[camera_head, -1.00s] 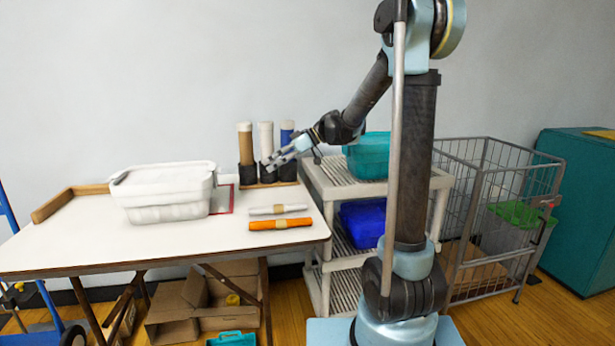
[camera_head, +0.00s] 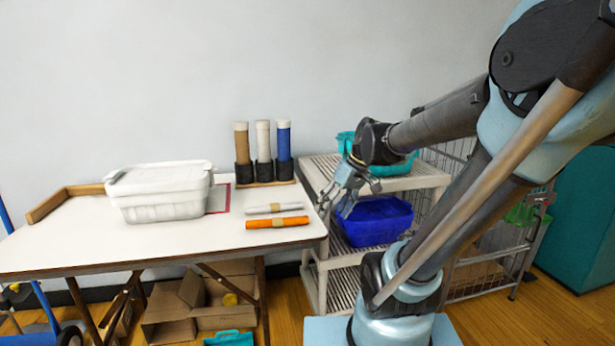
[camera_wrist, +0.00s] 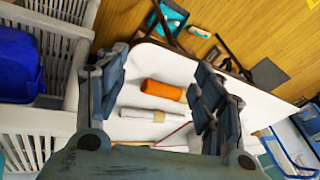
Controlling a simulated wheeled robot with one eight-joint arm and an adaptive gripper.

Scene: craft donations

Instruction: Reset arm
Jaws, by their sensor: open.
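My gripper (camera_head: 334,206) is open and empty in the head view. It hangs in the air by the table's right end, in front of the beige shelf cart (camera_head: 431,178). In the wrist view my gripper's fingers (camera_wrist: 155,100) are spread wide. Between them, further off, show an orange roll (camera_wrist: 163,90) and a white roll (camera_wrist: 152,115) on the table. My arm is folded to the right and crosses the right side of the head view, hiding part of the wire cart (camera_head: 533,215).
The white table (camera_head: 90,235) holds a lidded white bin (camera_head: 160,195), three upright tubes (camera_head: 263,145) and two rolls. A blue bin (camera_head: 376,225) sits on the cart's middle shelf, a teal bin (camera_head: 345,142) on top. Cardboard boxes (camera_head: 222,310) lie under the table.

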